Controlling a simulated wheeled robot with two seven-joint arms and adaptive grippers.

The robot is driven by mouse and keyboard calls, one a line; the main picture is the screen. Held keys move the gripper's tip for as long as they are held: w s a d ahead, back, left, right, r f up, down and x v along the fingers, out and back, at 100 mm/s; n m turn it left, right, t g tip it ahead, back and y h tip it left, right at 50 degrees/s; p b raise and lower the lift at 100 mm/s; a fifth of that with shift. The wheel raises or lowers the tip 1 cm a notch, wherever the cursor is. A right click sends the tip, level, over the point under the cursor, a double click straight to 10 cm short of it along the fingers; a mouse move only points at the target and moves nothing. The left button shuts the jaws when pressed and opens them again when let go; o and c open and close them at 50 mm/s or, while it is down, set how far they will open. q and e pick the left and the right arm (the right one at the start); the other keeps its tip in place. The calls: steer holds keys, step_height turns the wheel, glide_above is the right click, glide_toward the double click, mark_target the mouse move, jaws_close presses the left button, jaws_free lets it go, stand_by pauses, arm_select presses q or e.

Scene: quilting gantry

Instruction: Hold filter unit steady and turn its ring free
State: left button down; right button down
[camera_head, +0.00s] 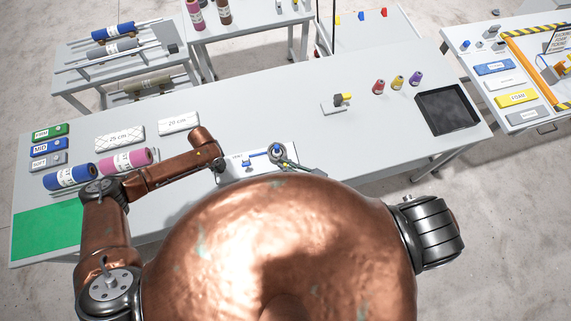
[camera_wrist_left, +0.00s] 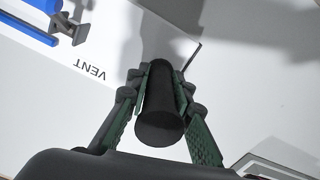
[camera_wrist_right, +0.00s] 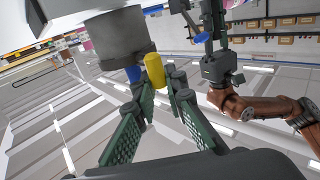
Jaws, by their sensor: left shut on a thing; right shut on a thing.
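A small round grey unit with a blue top (camera_head: 277,149), which looks like the filter unit, stands on a white board (camera_head: 232,175) at the table's near edge. My right gripper (camera_head: 284,157) is at it, partly hidden by my body. In the right wrist view, a grey cylinder (camera_wrist_right: 114,38) with a blue part (camera_wrist_right: 133,74) and a yellow peg (camera_wrist_right: 154,70) shows; my right gripper (camera_wrist_right: 162,88) is shut on the peg. My left gripper (camera_wrist_left: 160,85) is shut on a black cylindrical handle (camera_wrist_left: 162,112) over the board. What the handle joins is hidden.
A blue part on a grey mount (camera_head: 247,161) stands on the board, between my grippers. Blue and pink rolls (camera_head: 126,160) lie at the left. The middle back of the table is mostly clear.

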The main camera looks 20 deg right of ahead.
steer(key=shift+a, duration=0.1)
steer(key=shift+w+a+r+m+t+h, duration=0.1)
steer(key=shift+a+m+t+h, duration=0.8)
steer(key=shift+h, duration=0.45)
steer(key=shift+a+f+m+t+h, duration=0.1)
steer(key=shift+a+m+t+h, duration=0.4)
steer(key=shift+m+h, duration=0.75)
steer(key=shift+w+a+r+m+t+h, duration=0.1)
steer(key=shift+a+m+t+h, duration=0.65)
steer(key=shift+h, duration=0.75)
steer(key=shift+d, duration=0.1)
steer(key=c, duration=2)
jaws_free()
steer(key=shift+o, duration=0.2)
steer(key=shift+s+d, duration=0.1)
